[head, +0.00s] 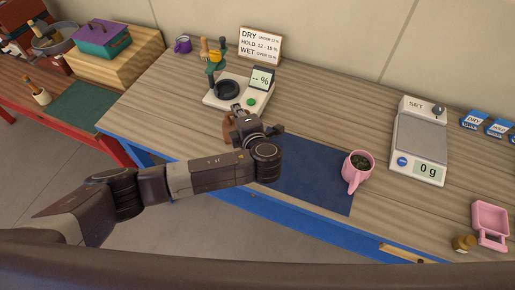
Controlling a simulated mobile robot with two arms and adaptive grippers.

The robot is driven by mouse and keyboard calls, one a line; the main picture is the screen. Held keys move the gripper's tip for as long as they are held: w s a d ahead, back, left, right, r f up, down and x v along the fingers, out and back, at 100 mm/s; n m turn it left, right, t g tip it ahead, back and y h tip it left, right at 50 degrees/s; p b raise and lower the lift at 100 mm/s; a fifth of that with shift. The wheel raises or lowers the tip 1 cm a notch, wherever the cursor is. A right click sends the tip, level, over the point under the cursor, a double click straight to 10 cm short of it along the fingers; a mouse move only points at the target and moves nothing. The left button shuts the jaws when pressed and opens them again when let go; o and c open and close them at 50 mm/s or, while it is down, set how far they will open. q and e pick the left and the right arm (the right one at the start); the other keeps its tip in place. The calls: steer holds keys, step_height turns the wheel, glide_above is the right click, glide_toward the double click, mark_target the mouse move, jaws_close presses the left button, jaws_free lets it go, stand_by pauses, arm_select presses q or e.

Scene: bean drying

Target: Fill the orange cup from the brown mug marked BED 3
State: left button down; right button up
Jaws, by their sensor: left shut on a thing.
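My left gripper (238,113) reaches over the table just in front of the white meter. It is shut on a brown thing (228,126), of which only a part shows beside the fingers. Its colour fits the brown mug, but no BED 3 mark can be read and its contents are hidden. I cannot make out an orange cup for certain; a small orange-yellow part (215,56) shows at the top of the meter's green stand. My right gripper is not in view.
The white meter (262,104) reads "-- %". A pink mug (358,180) with dark contents stands at the blue mat's (313,184) right edge. A scale (415,155) reads 0 g. A pink tray (474,217) and brass piece (463,243) lie front right.

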mark_target(226, 117)
arm_select(q)
steer(key=shift+d+r, duration=0.1)
steer(key=shift+d, duration=0.05)
stand_by(0.3)
steer(key=shift+a+f+n+h, duration=0.3)
steer(key=shift+a+f+n, duration=0.1)
steer(key=shift+a, duration=0.45)
stand_by(0.8)
steer(key=shift+s+a+f+n+h, duration=0.15)
steer(key=shift+a+n+h, duration=0.15)
steer(key=shift+a, duration=0.2)
steer(key=shift+w+a+f+n+h, duration=0.1)
steer(key=shift+a+f+n+h, duration=0.1)
steer(key=shift+a+n, duration=0.25)
steer(key=shift+s+a+n+h, duration=0.1)
steer(key=shift+a+n+h, duration=0.2)
steer(key=shift+a, duration=0.15)
steer(key=shift+d, duration=0.1)
